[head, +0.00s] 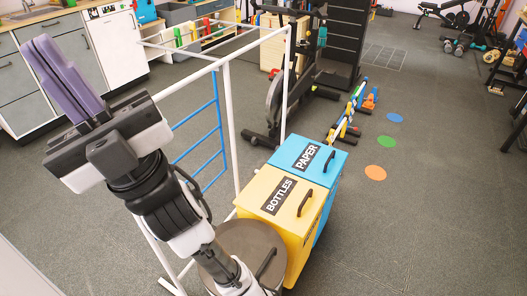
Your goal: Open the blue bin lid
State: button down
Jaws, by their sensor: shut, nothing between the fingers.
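The blue bin (332,199) stands on the floor right of centre, just behind the yellow bin. Its blue lid (286,157) is closed, with a black "PAPER" label (307,156) and a dark handle (328,161) near its right edge. My gripper (55,65) is at the upper left, raised and well away from the bins. Its two purple fingers point up and left and are shut, with nothing between them. The lower left of the blue bin is hidden by the yellow bin.
The yellow bin (302,245) has a closed "BOTTLES" lid with a handle. A round dark lid (235,245) is in front, partly behind my arm. A white frame (230,120) with blue bars (217,110) stands left of the bins. Open floor (420,200) lies to the right.

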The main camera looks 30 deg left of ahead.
aim_at(319, 164)
jog(key=u, duration=0.4)
jog(key=l+u, duration=0.1)
jog(key=l, duration=1.15)
jog(key=i+l, duration=0.25)
jog(key=i, duration=0.15)
jog(key=i+l+u, duration=0.1)
jog(key=i+l, duration=0.15)
jog(key=i, duration=0.15)
